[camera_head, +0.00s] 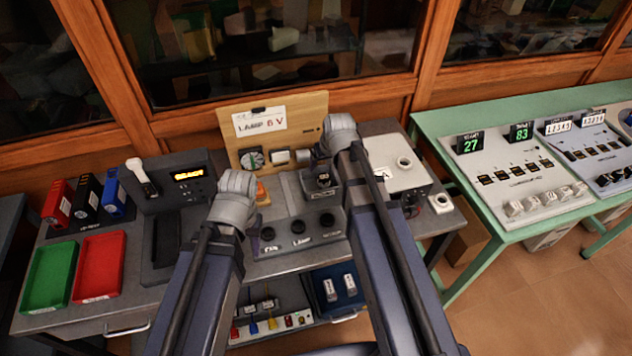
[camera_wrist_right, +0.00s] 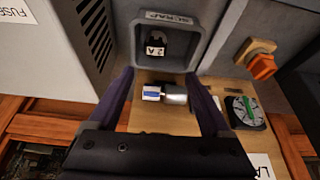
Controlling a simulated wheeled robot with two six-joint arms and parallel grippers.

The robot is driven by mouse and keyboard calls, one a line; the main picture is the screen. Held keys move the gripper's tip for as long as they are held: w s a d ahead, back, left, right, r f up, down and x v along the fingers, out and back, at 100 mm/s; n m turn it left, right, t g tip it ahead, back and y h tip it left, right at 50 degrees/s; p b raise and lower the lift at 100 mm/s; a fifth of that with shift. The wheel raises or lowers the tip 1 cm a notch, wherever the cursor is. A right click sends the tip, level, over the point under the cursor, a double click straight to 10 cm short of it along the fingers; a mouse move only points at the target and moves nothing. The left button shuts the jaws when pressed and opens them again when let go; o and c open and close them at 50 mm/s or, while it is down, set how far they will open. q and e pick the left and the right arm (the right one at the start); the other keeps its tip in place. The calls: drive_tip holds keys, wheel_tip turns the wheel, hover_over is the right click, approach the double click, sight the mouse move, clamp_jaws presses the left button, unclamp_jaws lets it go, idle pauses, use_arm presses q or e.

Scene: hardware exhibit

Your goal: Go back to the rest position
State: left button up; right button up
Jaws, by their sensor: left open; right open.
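My left gripper (camera_head: 236,198) is over the front of the grey bench, left of the knob panel; its fingers are mostly hidden by my own arm. My right gripper (camera_wrist_right: 160,76) is open and empty. In the right wrist view its two dark fingers stand apart, over the edge between the wooden board (camera_wrist_right: 140,118) and a grey recess marked SCRAP (camera_wrist_right: 190,50). A black part marked 2 A (camera_wrist_right: 156,44) sits in the recess. A metal cylinder with a white and blue end (camera_wrist_right: 174,94) is on the board, seen between the fingers.
The bench holds green (camera_head: 48,277) and red (camera_head: 98,266) trays, several coloured bins (camera_head: 87,197), a dark device with an orange display (camera_head: 188,175) and a panel with black knobs (camera_head: 298,228). A green table (camera_head: 470,222) stands right. Glass cabinets rise behind. Floor (camera_head: 540,305) is clear at lower right.

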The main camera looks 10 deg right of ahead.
drive_tip(key=s+a+n+g+h, duration=0.1)
drive_tip(key=s+a+g, duration=0.1)
drive_tip(key=s+a, duration=0.4)
drive_tip(key=s+a+f+n+g, duration=0.1)
drive_tip(key=s+a, duration=0.6)
drive_tip(key=s, duration=0.8)
drive_tip(key=shift+a+f+n+g+h, duration=0.3)
drive_tip(key=shift+n+g+h, duration=0.15)
drive_tip(key=shift+g, duration=0.55)
